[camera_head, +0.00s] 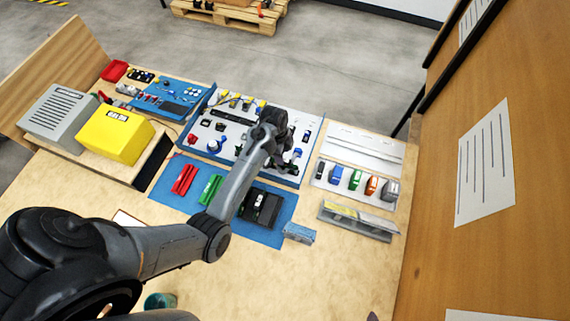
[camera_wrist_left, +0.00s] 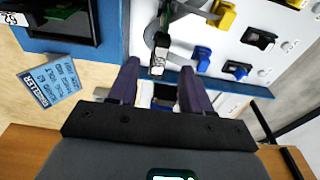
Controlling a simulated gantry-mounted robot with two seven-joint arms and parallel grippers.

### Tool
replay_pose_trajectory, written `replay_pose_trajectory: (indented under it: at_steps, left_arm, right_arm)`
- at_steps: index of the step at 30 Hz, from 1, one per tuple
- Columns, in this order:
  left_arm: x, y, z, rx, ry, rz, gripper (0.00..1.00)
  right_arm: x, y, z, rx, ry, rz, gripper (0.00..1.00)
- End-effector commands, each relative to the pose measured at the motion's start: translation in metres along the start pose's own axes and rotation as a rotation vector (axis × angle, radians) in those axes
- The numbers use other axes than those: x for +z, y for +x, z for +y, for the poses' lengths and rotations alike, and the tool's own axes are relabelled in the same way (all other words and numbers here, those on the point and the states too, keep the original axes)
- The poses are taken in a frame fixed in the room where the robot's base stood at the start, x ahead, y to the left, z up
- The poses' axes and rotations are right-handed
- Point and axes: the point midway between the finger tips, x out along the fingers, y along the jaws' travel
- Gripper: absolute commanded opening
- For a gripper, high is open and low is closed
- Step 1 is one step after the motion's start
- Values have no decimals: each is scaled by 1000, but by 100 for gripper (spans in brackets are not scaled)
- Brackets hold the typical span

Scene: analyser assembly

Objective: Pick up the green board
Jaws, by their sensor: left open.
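A dark casing (camera_head: 260,207) lies on the blue mat (camera_head: 275,236), with a small green piece inside it. In the left wrist view a green board (camera_wrist_left: 62,11) shows in the dark casing (camera_wrist_left: 80,30) at the top left, cut off by the frame edge. My left gripper (camera_head: 288,163) is over the right part of the white panel, partly hidden behind my own wrist. In the left wrist view its two fingers (camera_wrist_left: 160,88) are apart, with nothing clearly held between them. My right gripper is not in view.
Red parts (camera_head: 184,179) and a green part (camera_head: 210,189) lie left of the casing. The white panel (camera_head: 232,138) carries several fittings.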

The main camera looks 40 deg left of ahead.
Motion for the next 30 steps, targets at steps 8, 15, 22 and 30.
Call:
replay_pose_trajectory:
  at_steps: [8, 15, 22, 30]
  left_arm:
    - [1, 30, 1, 2, 0, -1, 49]
    - [2, 46, 1, 3, 0, -2, 49]
    - [3, 76, 2, 4, -1, -1, 49]
    - [3, 84, 1, 2, 0, -1, 49]
  right_arm:
    - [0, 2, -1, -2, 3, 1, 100]
    - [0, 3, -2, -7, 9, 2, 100]
    - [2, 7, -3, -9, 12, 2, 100]
    - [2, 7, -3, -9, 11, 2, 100]
